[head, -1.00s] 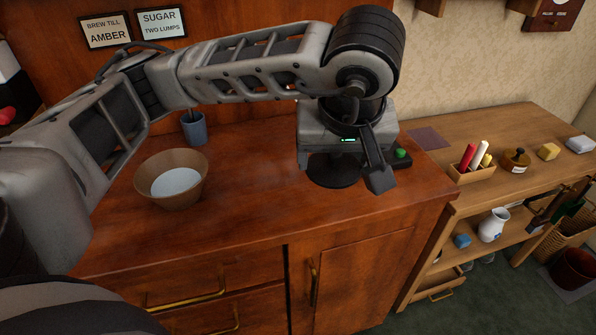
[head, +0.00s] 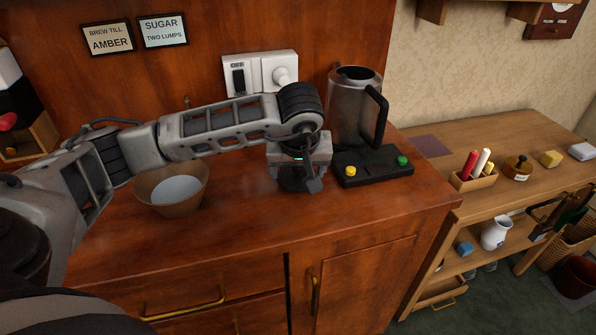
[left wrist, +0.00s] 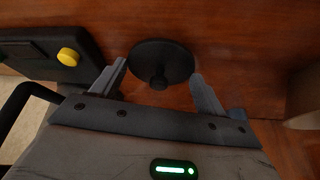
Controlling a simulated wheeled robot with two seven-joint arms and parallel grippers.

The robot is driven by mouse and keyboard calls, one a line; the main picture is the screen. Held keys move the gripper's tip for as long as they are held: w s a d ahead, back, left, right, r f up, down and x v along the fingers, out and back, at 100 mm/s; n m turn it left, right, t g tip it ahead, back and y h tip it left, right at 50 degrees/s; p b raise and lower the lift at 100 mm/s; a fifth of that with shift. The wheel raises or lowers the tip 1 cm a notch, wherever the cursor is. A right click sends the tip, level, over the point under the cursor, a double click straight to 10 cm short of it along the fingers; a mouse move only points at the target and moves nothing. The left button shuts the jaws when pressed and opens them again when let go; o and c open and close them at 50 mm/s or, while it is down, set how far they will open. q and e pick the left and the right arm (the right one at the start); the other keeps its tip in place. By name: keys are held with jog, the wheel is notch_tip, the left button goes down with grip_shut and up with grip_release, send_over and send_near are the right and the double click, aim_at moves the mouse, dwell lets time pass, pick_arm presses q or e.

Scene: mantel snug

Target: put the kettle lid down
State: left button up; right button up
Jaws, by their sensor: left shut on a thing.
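The kettle lid (left wrist: 163,60) is a black disc with a knob, seen in the left wrist view between my fingers. My left gripper (head: 300,182) is shut on it. In the head view the lid (head: 293,187) is a dark shape under the gripper, partly hidden, low over the brown counter; I cannot tell whether it touches the wood. The kettle (head: 349,112), grey with a black handle, stands upright and open-topped on its black base (head: 376,170), right of the gripper. My right gripper is not in view.
A brown bowl (head: 182,204) stands left of the gripper, partly behind my arm. A white socket panel (head: 252,73) is on the wall behind. The counter (head: 240,235) is bare in front. A lower wooden shelf unit (head: 524,190) with small items stands to the right.

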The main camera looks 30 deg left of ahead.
pick_arm(q)
jog(key=shift+f, duration=0.7)
jog(key=o, duration=1)
jog(key=shift+f, duration=0.1)
jog(key=shift+r, duration=0.25)
jog(key=shift+s+d+r, duration=0.15)
jog(key=shift+d+r, duration=0.05)
jog(key=shift+r, duration=0.15)
jog(key=v, duration=1.1)
jog(key=shift+s+b, duration=0.1)
jog(key=shift+b, duration=0.25)
